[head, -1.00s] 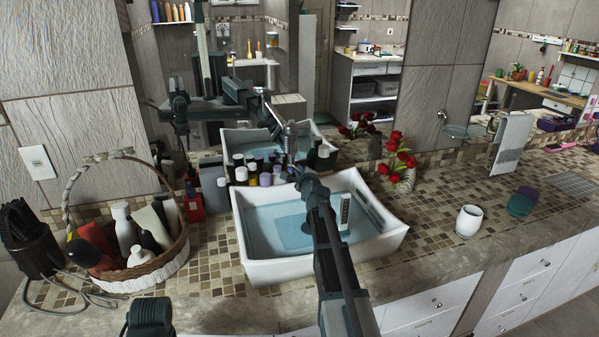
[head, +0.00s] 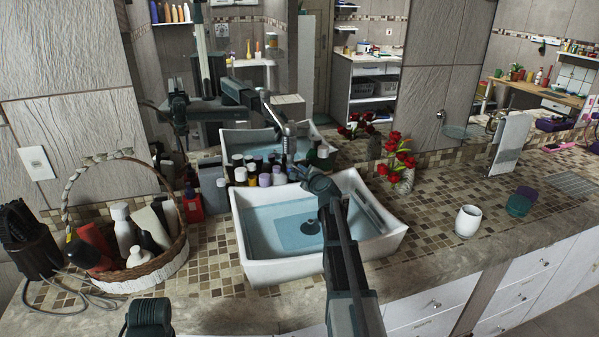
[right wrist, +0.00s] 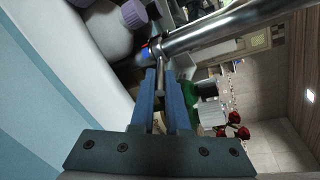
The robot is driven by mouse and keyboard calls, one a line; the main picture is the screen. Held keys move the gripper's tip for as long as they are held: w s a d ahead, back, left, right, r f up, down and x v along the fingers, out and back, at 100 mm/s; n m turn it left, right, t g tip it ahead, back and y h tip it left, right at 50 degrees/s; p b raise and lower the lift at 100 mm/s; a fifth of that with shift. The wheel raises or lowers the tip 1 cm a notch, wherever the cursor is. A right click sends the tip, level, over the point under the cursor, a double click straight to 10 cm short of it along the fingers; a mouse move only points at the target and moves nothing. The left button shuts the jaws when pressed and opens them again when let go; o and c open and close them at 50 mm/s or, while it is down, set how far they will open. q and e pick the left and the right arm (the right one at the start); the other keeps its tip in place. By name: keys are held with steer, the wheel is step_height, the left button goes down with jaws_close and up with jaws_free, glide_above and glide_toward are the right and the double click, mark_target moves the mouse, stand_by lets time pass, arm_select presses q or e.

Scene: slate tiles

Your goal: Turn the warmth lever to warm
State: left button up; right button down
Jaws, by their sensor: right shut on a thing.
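The chrome faucet (head: 290,135) stands behind the white basin in the head view. Its thick metal body (right wrist: 215,30) crosses the top of the right wrist view, with a small red and blue mark (right wrist: 149,47) beside it. A thin metal lever (right wrist: 161,78) sticks out from the body. My right gripper (right wrist: 160,88) is shut on this lever, one blue finger on each side. In the head view my right gripper (head: 303,170) is at the faucet above the basin's back rim, and my wrist hides the contact. My left gripper is not in view.
A wicker basket (head: 165,265) is on the left. A white cup (head: 468,221) stands right, with clear tiled counter around it.

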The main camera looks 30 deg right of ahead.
stand_by(0.3)
steer(key=c, duration=0.9)
jaws_free()
steer(key=shift+d, duration=0.1)
steer(key=shift+s, duration=0.1)
steer(key=p+v, duration=0.1)
steer(key=v, duration=0.6)
steer(key=shift+s+p, duration=0.2)
steer(key=shift+p, duration=0.1)
steer(key=shift+r, duration=0.15)
